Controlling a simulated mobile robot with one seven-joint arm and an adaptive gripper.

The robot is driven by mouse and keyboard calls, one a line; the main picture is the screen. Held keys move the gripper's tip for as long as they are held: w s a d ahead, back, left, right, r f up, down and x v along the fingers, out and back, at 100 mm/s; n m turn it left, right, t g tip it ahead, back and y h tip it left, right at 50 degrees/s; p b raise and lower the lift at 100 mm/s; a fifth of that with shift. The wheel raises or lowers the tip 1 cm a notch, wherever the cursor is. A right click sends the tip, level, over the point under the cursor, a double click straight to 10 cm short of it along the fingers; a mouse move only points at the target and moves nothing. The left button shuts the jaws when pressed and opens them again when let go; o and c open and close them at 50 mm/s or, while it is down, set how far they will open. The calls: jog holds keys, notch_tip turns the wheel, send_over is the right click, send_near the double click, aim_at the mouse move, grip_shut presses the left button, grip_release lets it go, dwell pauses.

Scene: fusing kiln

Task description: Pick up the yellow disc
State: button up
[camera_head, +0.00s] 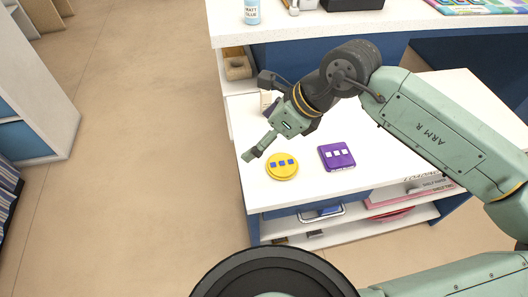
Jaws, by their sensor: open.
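The yellow disc (281,173) lies flat near the front left of the white tabletop (300,187). It has a row of three blue squares on top. My gripper (257,149) is open, above the table just up and left of the disc, with its visible fingertip pointing down-left. It appears apart from the disc, and nothing shows in it. The other finger is not clearly visible. The disc is in full view.
A purple square tile (336,156) with white squares lies just right of the disc. A shelf below holds papers and other items. A higher white counter (300,24) behind carries a glue bottle (252,12). Open floor (150,130) lies left.

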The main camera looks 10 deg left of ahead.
jog(key=w+d+f+m+h, duration=0.1)
jog(key=d+f+m+h, duration=0.15)
jog(key=d, duration=0.65)
jog(key=p, duration=0.1)
send_near(282, 163)
jog(key=shift+s+a+f+n, duration=0.1)
jog(key=shift+a+f+n, duration=0.15)
jog(key=shift+f, duration=0.3)
jog(key=shift+s+a+f+n, duration=0.1)
jog(key=shift+a+f+n, duration=0.1)
jog(key=shift+f, duration=0.35)
jog(key=shift+w+p+x, duration=0.1)
jog(key=shift+p+x, duration=0.45)
jog(key=shift+x, duration=0.9)
jog(key=shift+w+p+x, duration=0.15)
jog(key=shift+p+x, duration=0.35)
jog(key=shift+x, duration=0.95)
jog(key=shift+r, duration=0.1)
jog(key=c, duration=1.4)
